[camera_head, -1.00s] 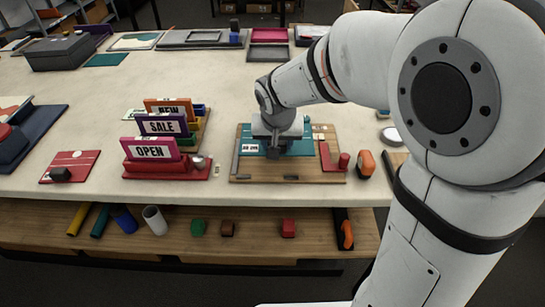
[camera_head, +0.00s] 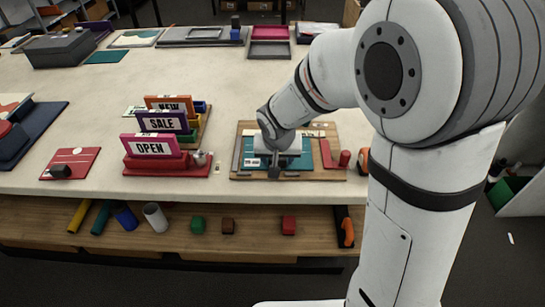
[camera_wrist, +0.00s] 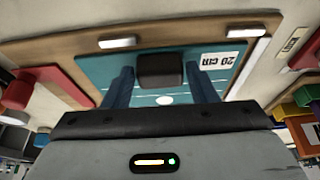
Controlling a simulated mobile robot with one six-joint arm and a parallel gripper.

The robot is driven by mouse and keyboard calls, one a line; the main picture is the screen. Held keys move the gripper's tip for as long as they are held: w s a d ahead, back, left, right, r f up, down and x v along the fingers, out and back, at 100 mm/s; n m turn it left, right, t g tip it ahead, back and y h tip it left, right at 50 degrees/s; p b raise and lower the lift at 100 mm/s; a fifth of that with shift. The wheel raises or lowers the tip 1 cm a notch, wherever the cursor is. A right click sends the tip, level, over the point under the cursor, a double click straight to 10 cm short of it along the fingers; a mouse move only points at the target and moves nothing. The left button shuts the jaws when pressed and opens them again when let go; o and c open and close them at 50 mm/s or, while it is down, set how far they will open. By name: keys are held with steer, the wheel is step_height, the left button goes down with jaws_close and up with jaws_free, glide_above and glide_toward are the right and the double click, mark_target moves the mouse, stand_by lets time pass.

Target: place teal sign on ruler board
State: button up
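The teal sign (camera_head: 302,161) lies flat on the wooden ruler board (camera_head: 320,177) on the table. In the wrist view the sign (camera_wrist: 105,62) carries a white "20 cm" label and a dark block-shaped knob (camera_wrist: 160,71). My gripper (camera_head: 276,165) is low over the sign. In the wrist view its two fingers (camera_wrist: 160,82) stand on either side of the knob, with a narrow gap showing on each side, so it looks open. My wrist hides the rear middle of the sign in the head view.
A red L-shaped piece (camera_head: 331,160) is at the board's right end. A red plate (camera_head: 75,160) lies farther left. A lower wooden shelf (camera_head: 265,235) holds tubes and blocks.

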steer(key=o, duration=0.3)
steer(key=shift+r, duration=0.1)
steer(key=shift+r, duration=0.2)
steer(key=v, duration=1.1)
steer(key=s+d+g, duration=0.1)
steer(key=s+d, duration=1.2)
steer(key=s, duration=0.2)
